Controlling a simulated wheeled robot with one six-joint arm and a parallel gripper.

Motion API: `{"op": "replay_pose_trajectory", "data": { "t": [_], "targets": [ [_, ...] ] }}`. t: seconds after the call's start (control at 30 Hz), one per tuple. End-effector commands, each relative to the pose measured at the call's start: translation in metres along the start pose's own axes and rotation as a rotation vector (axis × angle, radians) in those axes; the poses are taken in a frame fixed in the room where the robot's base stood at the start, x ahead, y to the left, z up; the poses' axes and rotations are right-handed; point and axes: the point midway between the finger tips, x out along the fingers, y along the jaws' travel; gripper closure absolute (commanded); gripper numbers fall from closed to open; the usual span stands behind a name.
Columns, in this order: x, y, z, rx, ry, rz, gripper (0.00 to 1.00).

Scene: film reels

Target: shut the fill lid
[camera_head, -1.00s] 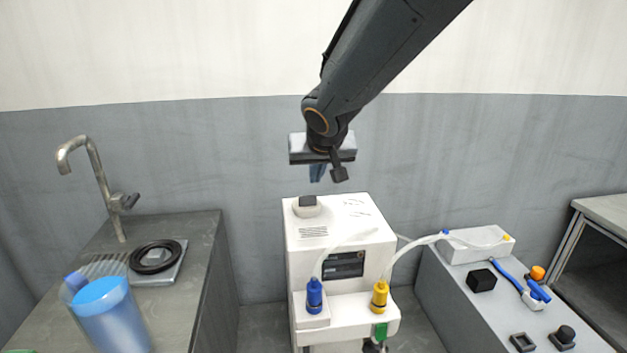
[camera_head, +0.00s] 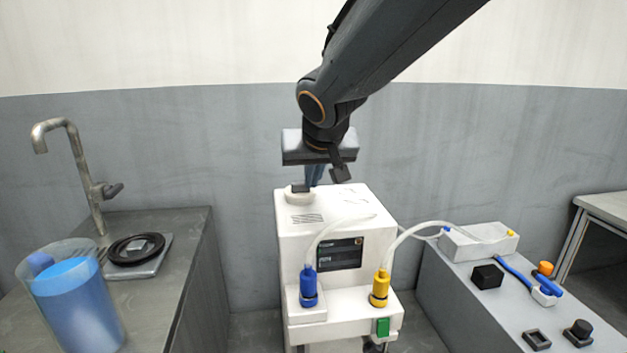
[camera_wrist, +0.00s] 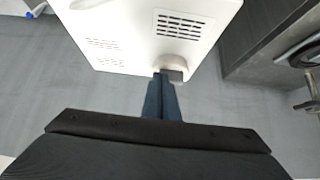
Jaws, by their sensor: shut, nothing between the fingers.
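The white machine (camera_head: 345,215) stands in the middle of the head view. At the back left of its top is the fill opening's round white part (camera_head: 301,198) with a dark block (camera_head: 300,188) on it. They also show in the wrist view as a white rounded part (camera_wrist: 180,61) and a grey block (camera_wrist: 177,75). My gripper (camera_head: 313,183) is shut and empty, just above and right of the dark block in the head view. In the wrist view its blue fingertips (camera_wrist: 162,76) are close beside the block; contact cannot be told. How far the lid is open is unclear.
A clear jug of blue liquid (camera_head: 80,305), a tap (camera_head: 90,175) and a black ring (camera_head: 135,249) are on the left counter (camera_head: 185,260). Blue (camera_head: 308,285) and yellow (camera_head: 380,288) fittings with hoses are on the machine's front. The right bench (camera_head: 480,315) holds small parts.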

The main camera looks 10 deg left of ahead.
Motion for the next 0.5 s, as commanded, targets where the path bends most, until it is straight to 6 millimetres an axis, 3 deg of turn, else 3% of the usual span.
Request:
{"op": "replay_pose_trajectory", "data": {
  "t": [0.03, 0.5],
  "targets": [
    [0.0115, 0.0009, 0.0179, -0.002, -0.03, 0.006, 1.0],
    [0.0135, 0.0044, 0.0238, 0.003, -0.032, 0.011, 1.0]
  ]
}}
